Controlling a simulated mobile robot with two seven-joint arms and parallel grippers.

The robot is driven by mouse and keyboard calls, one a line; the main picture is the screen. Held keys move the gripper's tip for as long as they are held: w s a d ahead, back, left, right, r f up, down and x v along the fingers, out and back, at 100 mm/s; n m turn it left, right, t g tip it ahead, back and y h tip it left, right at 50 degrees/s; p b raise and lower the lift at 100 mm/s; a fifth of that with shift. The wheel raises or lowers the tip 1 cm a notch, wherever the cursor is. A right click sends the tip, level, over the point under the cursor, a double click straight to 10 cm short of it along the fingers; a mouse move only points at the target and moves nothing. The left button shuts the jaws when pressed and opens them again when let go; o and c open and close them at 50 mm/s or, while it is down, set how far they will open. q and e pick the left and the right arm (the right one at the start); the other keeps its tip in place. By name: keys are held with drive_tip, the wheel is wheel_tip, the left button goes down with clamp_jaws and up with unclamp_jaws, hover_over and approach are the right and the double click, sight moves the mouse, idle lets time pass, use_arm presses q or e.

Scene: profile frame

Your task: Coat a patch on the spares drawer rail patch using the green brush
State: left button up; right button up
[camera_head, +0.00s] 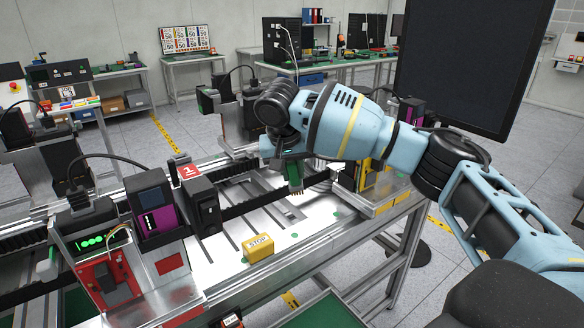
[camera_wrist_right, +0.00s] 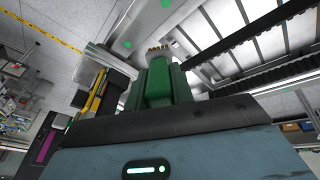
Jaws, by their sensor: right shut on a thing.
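My right gripper (camera_head: 290,156) is at the middle of the head view, pointing down over the metal frame of the workstation. It is shut on the green brush (camera_head: 294,181), which also shows in the right wrist view (camera_wrist_right: 158,82). The brush's short brown bristles (camera_wrist_right: 157,49) stick out past the fingers and appear apart from the surface, though the exact gap is hard to judge. Small round green spots (camera_head: 336,211) mark the pale metal surface below, and one shows in the wrist view (camera_wrist_right: 127,43). I cannot tell which is the spares drawer rail patch. My left gripper is not in view.
A yellow STOP block (camera_head: 258,248) sits on the front rail. A black device with a purple panel (camera_head: 157,212) and a red unit (camera_head: 106,284) stand at the left. A yellow-sided frame (camera_head: 380,187) stands at the right.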

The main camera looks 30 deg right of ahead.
sight(293, 187)
drive_tip(key=shift+f, duration=2.25)
drive_tip(key=shift+w+d, duration=0.1)
